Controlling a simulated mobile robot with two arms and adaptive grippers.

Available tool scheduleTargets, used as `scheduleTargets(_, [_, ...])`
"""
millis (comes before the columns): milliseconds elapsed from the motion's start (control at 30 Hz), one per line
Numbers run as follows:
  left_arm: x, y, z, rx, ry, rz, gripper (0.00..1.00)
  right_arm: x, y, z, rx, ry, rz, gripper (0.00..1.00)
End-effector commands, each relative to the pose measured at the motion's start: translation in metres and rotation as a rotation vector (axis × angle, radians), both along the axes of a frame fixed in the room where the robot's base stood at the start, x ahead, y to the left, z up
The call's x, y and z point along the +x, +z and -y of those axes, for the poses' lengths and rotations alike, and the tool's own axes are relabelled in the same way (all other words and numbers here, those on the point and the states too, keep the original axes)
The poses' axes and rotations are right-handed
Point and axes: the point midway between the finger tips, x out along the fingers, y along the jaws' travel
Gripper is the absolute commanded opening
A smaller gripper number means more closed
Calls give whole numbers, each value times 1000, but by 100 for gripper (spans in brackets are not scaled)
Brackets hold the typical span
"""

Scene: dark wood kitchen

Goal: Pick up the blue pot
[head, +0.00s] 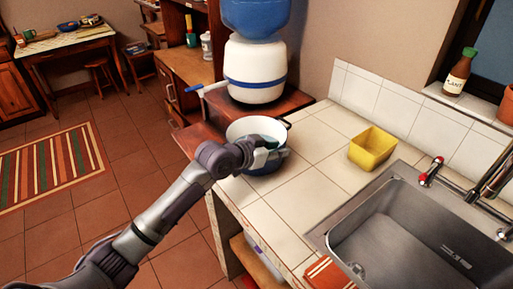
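The blue pot (258,129) stands at the far left corner of the white tiled counter, with a pale inside and a blue outer wall. It has a dark handle at its back right rim. My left arm reaches in from the lower left, and my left gripper (270,155) is at the near side of the pot, overlapping its rim and wall. Its fingers are small and partly lost against the pot, so I cannot tell whether they are closed on it. My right gripper is not in view.
A white water dispenser (254,71) with a blue bottle stands behind the pot. A yellow container (371,149) sits on the counter (316,139) to the right. A metal sink (413,235) with a tap is at the lower right. The counter between pot and yellow container is clear.

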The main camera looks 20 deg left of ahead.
Motion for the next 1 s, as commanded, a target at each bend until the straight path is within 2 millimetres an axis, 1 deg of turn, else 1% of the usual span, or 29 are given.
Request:
scheduleTargets(33, [0, 0, 0, 0, 0, 0, 33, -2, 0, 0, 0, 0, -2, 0])
scheduleTargets(233, [0, 0, 0, 0, 0, 0, 0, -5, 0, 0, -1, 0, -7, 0])
scheduleTargets(633, [-1, -1, 0, -1, 0, -3, 0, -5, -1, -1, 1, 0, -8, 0])
scheduleTargets(667, [0, 4, 0, -2, 0, 9, 0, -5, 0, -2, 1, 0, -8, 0])
scheduleTargets(1000, [0, 3, 0, -4, 0, 2, 0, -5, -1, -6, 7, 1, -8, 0])
